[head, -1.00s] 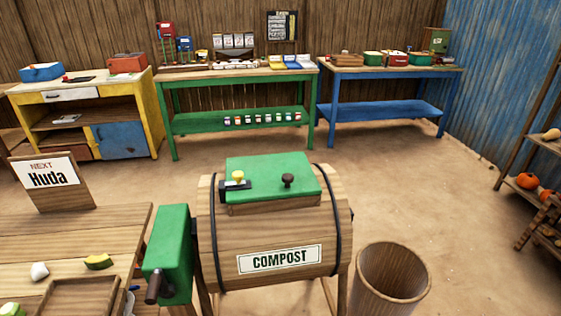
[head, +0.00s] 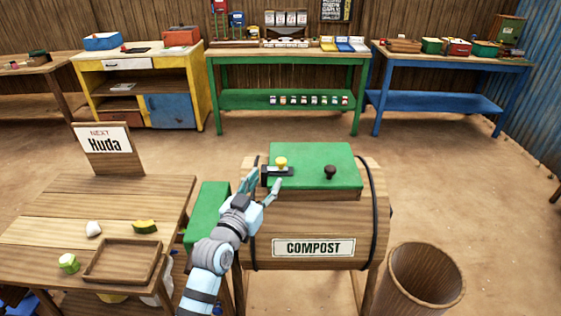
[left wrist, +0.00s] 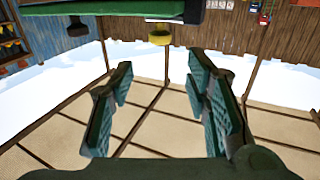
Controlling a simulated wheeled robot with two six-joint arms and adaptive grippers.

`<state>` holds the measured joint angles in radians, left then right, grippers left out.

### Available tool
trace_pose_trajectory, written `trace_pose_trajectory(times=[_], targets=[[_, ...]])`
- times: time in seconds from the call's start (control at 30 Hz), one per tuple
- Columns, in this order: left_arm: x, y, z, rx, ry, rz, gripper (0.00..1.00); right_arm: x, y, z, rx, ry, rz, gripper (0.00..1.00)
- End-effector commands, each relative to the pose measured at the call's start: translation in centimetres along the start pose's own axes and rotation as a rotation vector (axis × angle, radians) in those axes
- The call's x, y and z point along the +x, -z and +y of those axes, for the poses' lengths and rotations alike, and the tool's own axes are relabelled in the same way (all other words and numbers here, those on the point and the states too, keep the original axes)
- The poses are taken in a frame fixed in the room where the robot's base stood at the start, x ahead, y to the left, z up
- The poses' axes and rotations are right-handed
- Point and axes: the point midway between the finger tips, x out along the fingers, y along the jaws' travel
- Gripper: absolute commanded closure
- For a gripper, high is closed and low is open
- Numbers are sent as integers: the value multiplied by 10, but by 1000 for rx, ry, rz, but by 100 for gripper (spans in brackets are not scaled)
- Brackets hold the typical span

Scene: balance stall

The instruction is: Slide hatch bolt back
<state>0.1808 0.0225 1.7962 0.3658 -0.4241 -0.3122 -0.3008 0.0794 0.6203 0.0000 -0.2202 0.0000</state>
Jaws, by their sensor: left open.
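The compost barrel (head: 313,220) carries a green hatch (head: 312,155) on top. The hatch bolt has a yellow knob (head: 281,162) above a dark housing (head: 284,171) at the hatch's left edge. A dark round knob (head: 330,172) sits on the hatch's right half. My left gripper (head: 263,182) is open at the near left of the bolt, its fingers spread. In the left wrist view the yellow knob (left wrist: 160,37) appears beyond the open fingers (left wrist: 160,85), with nothing between them. My right gripper is not in view.
A wooden table (head: 60,215) at the left holds a sign (head: 108,150), an empty tray (head: 125,262) and scraps. A wooden bin (head: 425,275) stands right of the barrel. A green box (head: 208,200) is at the barrel's left end. Workbenches line the back.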

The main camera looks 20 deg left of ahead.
Motion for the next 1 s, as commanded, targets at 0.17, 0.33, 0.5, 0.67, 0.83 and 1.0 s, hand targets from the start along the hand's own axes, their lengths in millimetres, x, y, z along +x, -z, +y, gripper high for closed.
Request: trace_pose_trajectory(times=[0.17, 0.33, 0.5, 0.67, 0.83, 1.0], targets=[[54, -3, 0, 0, 1, -1, 56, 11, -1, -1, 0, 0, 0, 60], [91, -4, -1, 0, 2, -3, 56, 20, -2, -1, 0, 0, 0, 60], [108, -4, -1, 0, 2, -5, 56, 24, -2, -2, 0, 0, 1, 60], [110, -2, -1, 0, 3, -4, 56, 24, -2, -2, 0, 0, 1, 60], [110, -2, -1, 0, 3, -4, 66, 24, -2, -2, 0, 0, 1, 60], [110, -3, -1, 0, 3, -4, 93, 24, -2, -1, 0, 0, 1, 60]])
